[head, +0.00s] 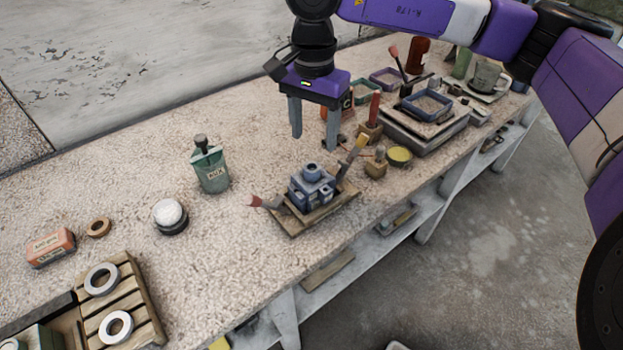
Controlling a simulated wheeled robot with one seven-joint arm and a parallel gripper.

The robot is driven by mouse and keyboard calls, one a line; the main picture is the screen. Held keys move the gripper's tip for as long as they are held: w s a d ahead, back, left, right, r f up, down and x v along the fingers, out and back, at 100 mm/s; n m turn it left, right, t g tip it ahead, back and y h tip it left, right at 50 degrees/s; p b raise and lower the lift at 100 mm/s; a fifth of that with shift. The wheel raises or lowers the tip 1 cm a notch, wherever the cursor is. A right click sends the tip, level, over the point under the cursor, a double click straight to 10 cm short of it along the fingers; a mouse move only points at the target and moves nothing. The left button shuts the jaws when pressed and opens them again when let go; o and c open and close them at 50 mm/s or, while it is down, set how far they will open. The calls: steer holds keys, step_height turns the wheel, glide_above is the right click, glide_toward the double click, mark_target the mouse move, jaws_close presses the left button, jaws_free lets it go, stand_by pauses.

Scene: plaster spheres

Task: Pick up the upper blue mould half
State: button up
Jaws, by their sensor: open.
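A blue mould (311,187) stands on a small wooden board (329,209) in the middle of the bench. Its upper half carries a short round neck on top. I cannot clearly see the line between the upper and lower halves at this size. My gripper (314,142) hangs above the bench, fingers pointing down, open and empty. In the head view it appears above the mould, apart from it, toward the far side of the bench.
A slatted wooden rack (137,292) holds rings. Clutter fills the right; bench between is clear.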

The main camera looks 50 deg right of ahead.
mark_target(311, 170)
steer(key=shift+a+f+p, duration=0.25)
steer(key=shift+f+p, duration=0.1)
steer(key=shift+f, duration=1.55)
steer(key=shift+a+f+p, duration=0.2)
steer(key=shift+f+p, duration=0.1)
steer(key=shift+f, duration=1.55)
jaws_close()
